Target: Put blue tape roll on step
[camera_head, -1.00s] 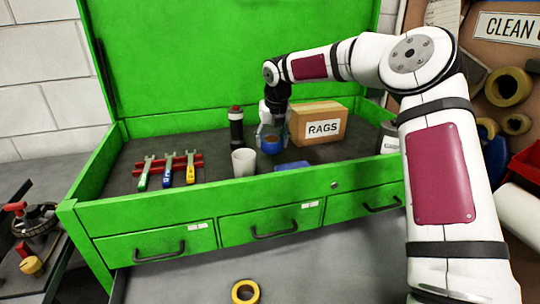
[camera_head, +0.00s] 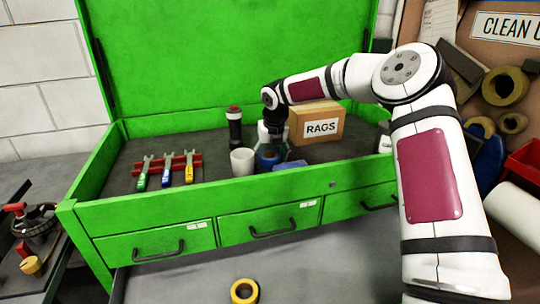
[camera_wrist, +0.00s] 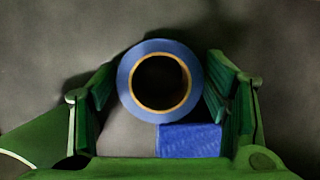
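The blue tape roll (camera_head: 268,158) is inside the green chest's tray, between the white cup and the rags box. In the wrist view the roll (camera_wrist: 160,81) sits between the fingers of my gripper (camera_wrist: 160,85), its tan core facing the camera. My gripper (camera_head: 271,135) points down in the head view. A flat blue block (camera_head: 291,165) lies just right of the roll; the wrist view shows it (camera_wrist: 190,140) at the roll's lower edge, beside a lighter grey patch. I cannot tell which is the step.
A white cup (camera_head: 243,161) stands close left of the roll, a dark red-topped bottle (camera_head: 235,128) behind it. The RAGS box (camera_head: 319,124) is at right. The green front wall (camera_head: 150,203) borders the tray. A yellow roll (camera_head: 244,291) lies in front.

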